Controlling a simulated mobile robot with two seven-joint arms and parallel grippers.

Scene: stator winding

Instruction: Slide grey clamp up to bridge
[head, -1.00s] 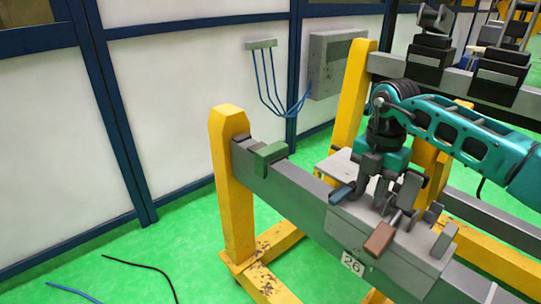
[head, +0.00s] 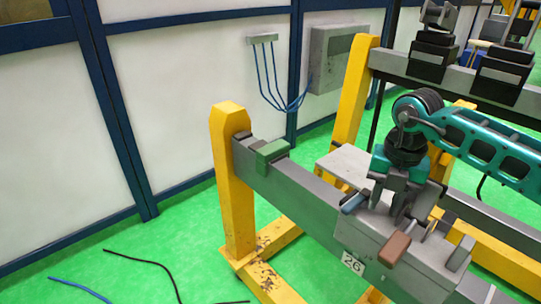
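The grey clamp (head: 430,248) is a boxy carriage on the near grey beam, with a blue-tipped handle (head: 354,202) at its left and a brown-tipped handle (head: 394,250) at its front. My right gripper (head: 390,200) points down onto the clamp's top, its fingers at the upright metal parts between the handles. It appears shut on the clamp, though the contact is partly hidden. I cannot tell for sure which part is the bridge. A green block (head: 272,153) sits near the beam's left end, well apart from the clamp. My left gripper is not in view.
The near beam (head: 295,196) is bare between green block and clamp. Yellow posts (head: 233,180) carry it. A pale plate (head: 344,164) lies behind the clamp. A second beam with black fixtures (head: 433,58) stands behind. Cables (head: 140,262) lie on the green floor.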

